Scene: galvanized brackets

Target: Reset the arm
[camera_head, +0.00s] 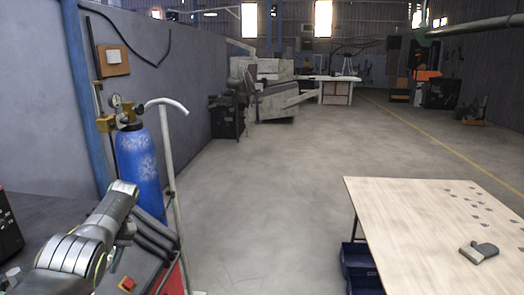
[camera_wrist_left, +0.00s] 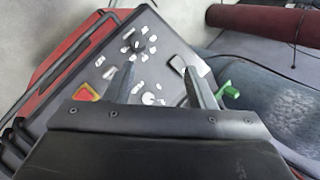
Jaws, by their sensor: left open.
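My left arm (camera_head: 90,235) comes in at the lower left of the head view, bent beside a blue gas cylinder. Its gripper cannot be made out there. In the left wrist view my left gripper (camera_wrist_left: 158,85) is open, with two dark fingers apart and nothing held between them. Behind the fingers is a dark panel (camera_wrist_left: 75,90) with several small pale and metallic parts on it; I cannot tell whether these are brackets or fittings. My right gripper is not in view.
The blue cylinder (camera_head: 139,170) and a pale curved handle (camera_head: 168,104) stand close to my left arm. A wooden table (camera_head: 415,225) at the right carries a grey metal piece (camera_head: 482,250) and several small grey pieces. Open floor (camera_head: 265,190) lies between.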

